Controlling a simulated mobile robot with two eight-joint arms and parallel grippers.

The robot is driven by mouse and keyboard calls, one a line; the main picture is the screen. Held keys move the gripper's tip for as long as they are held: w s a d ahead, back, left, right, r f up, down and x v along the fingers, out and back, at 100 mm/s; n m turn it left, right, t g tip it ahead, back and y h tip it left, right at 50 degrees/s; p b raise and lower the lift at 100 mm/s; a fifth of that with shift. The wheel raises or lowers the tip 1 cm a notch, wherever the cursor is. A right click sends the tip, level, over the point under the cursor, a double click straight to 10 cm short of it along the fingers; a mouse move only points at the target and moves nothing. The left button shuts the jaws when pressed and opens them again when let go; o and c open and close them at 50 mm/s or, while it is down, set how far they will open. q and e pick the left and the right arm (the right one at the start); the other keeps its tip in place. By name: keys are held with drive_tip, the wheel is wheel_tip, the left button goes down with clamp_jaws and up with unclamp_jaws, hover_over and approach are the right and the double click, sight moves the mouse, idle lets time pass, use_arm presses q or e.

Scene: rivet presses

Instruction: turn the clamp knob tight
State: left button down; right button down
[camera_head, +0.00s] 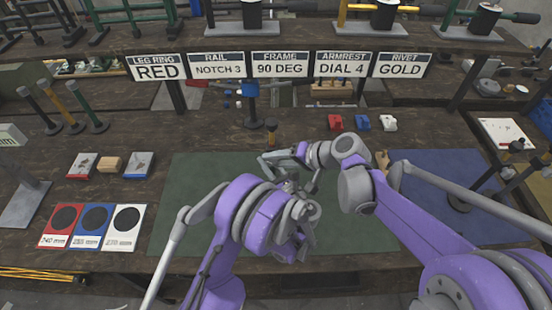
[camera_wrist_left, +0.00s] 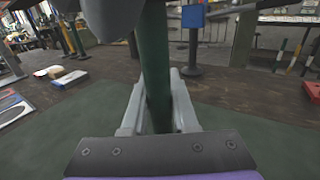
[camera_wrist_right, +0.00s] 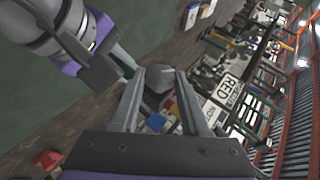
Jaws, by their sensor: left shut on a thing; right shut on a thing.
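My left gripper (camera_wrist_left: 158,98) is shut around a dark green upright tube (camera_wrist_left: 155,55) in the left wrist view. A dark rounded part hangs over the top of that view. My right gripper (camera_wrist_right: 165,88) is shut on a grey rounded knob (camera_wrist_right: 158,78) in the right wrist view. In that view my left arm is beside it, and part of the green tube (camera_wrist_right: 123,58) shows there. In the head view my right gripper (camera_head: 275,162) is above the green mat (camera_head: 185,195), close to my left wrist. My arms hide most of the tube and the knob there.
Signs (camera_head: 280,65) reading red, notch 3, 90 deg, dial 4 and gold stand at the back. Red, blue and white pads (camera_head: 78,212) lie left of the mat. Upright tubes (camera_head: 88,108) stand at the far left. A blue mat (camera_head: 455,175) lies at right.

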drive_tip(key=shift+f+y, duration=0.1)
drive_tip(key=shift+y, duration=0.3)
drive_tip(key=shift+c, duration=1.9)
unclamp_jaws()
